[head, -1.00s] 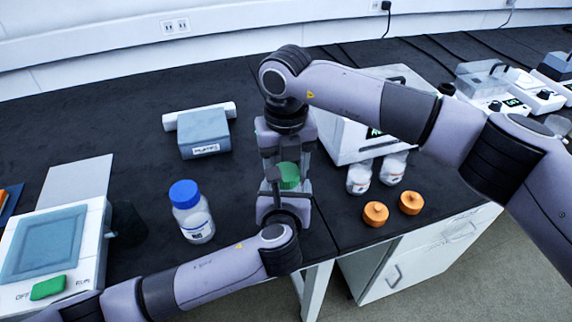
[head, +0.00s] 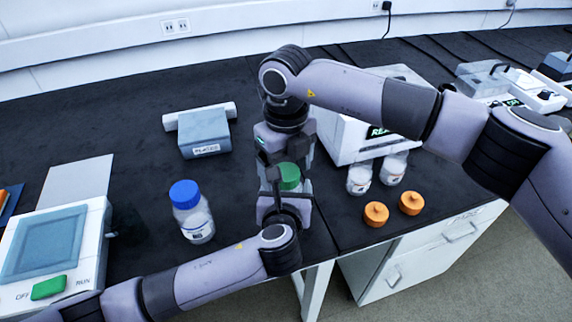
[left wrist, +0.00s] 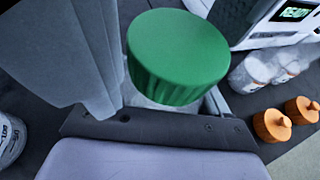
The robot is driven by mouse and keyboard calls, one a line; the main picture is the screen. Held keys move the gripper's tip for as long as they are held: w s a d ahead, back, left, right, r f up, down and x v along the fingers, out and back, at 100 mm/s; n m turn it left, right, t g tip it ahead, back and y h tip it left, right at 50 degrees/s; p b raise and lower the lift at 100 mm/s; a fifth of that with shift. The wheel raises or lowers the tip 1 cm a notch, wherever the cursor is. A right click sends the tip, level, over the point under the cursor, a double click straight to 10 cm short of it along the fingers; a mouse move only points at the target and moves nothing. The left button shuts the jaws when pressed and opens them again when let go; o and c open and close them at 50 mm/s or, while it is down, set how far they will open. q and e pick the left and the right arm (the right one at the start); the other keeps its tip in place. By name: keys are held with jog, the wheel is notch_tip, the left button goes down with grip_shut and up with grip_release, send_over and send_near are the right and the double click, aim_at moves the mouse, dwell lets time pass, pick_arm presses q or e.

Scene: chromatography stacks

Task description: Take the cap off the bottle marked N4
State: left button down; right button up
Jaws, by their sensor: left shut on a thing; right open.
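A bottle with a green ribbed cap (head: 289,176) stands in the middle of the head view. The cap is large in the left wrist view (left wrist: 178,58), still sitting on the bottle, with a little clear bottle wall below it. My left gripper (head: 285,195) is shut on this bottle below the cap. My right gripper (head: 285,160) points down from above, open, with its fingers close over the cap; contact cannot be told. The bottle's label is hidden, so I cannot read N4 on it.
A blue-capped bottle (head: 191,211) stands left. Two capless bottles (head: 359,180) (head: 393,168) and two orange caps (head: 376,214) (head: 410,203) are at right, before a white device (head: 343,140). A grey labelled block (head: 204,133) lies behind. A balance-like device (head: 45,245) stands at far left.

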notch_tip(320, 180, up, 4)
jog(key=shift+f, duration=0.1)
jog(key=shift+r, duration=0.4)
jog(key=shift+c, duration=0.4)
jog(key=m, duration=0.1)
jog(key=r+m, duration=0.1)
jog(key=m, duration=0.2)
jog(key=shift+r, duration=0.25)
jog(key=m, duration=0.2)
jog(key=r+m, duration=0.1)
jog(key=shift+r+m, duration=0.15)
jog(key=shift+m, duration=0.25)
jog(key=shift+f, duration=0.5)
notch_tip(320, 180, down, 7)
